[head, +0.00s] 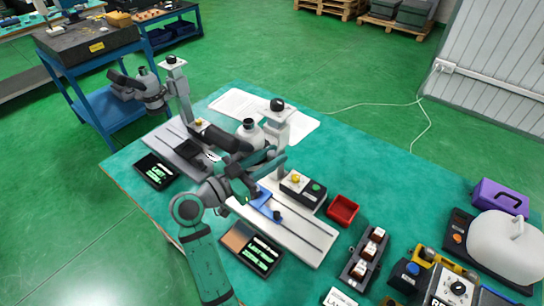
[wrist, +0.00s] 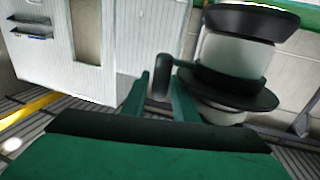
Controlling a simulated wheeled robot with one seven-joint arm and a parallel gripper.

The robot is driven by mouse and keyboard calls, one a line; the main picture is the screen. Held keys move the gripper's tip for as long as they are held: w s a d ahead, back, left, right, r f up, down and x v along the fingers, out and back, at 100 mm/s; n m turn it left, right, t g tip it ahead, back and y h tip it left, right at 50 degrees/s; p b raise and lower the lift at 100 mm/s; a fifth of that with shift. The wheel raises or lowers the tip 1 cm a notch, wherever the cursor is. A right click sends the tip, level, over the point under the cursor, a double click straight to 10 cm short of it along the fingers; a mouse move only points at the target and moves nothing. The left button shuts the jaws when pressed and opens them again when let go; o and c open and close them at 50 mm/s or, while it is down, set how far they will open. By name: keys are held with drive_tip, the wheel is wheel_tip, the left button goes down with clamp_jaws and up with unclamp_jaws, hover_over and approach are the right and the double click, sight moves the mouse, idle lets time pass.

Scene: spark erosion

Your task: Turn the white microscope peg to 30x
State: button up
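The white microscope stands on the table in the head view, with a pale column (head: 278,125) and a pale base (head: 305,235). In the wrist view its light barrel (wrist: 232,60) has a black cap above and a wide black ring below. A dark rounded peg (wrist: 160,84) sticks out to the left of the barrel. My gripper (wrist: 161,88) has its two green fingers on either side of this peg. I cannot tell whether both fingers press on it. In the head view my gripper (head: 272,156) is beside the microscope's head, and my arm hides part of it.
A second microscope (head: 152,95) stands to the left. Several devices crowd the table's right side. The green table top (head: 375,165) behind is clear.

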drive_tip(key=v, duration=1.1)
